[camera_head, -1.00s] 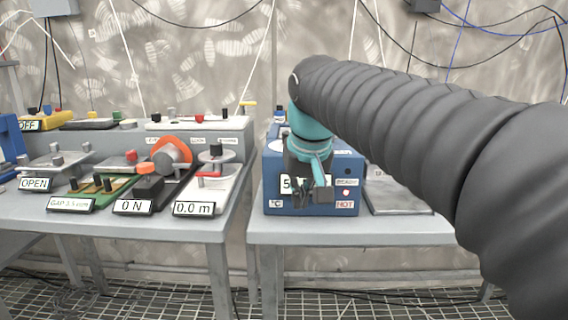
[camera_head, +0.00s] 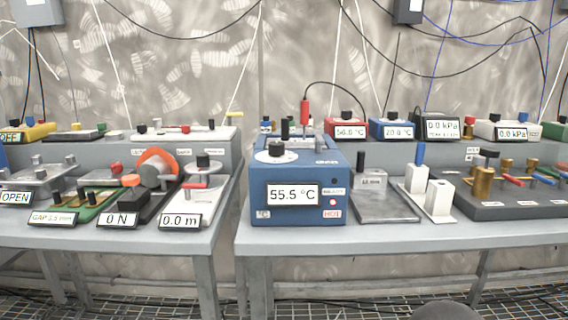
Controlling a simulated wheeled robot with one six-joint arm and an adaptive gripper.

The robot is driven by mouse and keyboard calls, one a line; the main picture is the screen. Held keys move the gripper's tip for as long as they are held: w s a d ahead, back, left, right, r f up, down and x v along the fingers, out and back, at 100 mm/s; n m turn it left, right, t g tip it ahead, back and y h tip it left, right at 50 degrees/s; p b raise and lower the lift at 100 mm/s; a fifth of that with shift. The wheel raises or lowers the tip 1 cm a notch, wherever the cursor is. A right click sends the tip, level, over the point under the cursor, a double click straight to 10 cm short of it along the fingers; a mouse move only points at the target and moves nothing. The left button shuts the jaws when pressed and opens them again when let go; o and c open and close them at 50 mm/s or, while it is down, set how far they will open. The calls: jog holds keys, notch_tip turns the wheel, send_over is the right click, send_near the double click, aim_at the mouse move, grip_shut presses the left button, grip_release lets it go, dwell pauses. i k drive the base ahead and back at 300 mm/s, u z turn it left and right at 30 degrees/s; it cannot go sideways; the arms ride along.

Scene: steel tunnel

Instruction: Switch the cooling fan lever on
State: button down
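A blue heater-like box (camera_head: 300,219) stands at the front of the right-hand table in the head view. Its display (camera_head: 292,194) reads 55.5 °C, and a HOT label (camera_head: 332,214) sits at its lower right beside a small red light (camera_head: 333,202). A white dial with a black knob (camera_head: 276,150) is on its top, with a black upright post (camera_head: 285,129) behind it. I cannot tell which part is the cooling fan lever, or its position; no label naming it is readable. My gripper is out of view.
A grey plate device (camera_head: 386,206) and white blocks (camera_head: 439,198) stand right of the box, then a dark valve board (camera_head: 515,198). Left across a gap is another crowded table (camera_head: 120,237). A red-handled probe (camera_head: 304,112) with a black cable rises behind the box.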

aim_at(318, 141)
jog(key=z, duration=0.9)
jog(key=k, duration=0.75)
jog(key=u, duration=0.9)
jog(key=i, duration=0.5)
jog(key=z, duration=0.05)
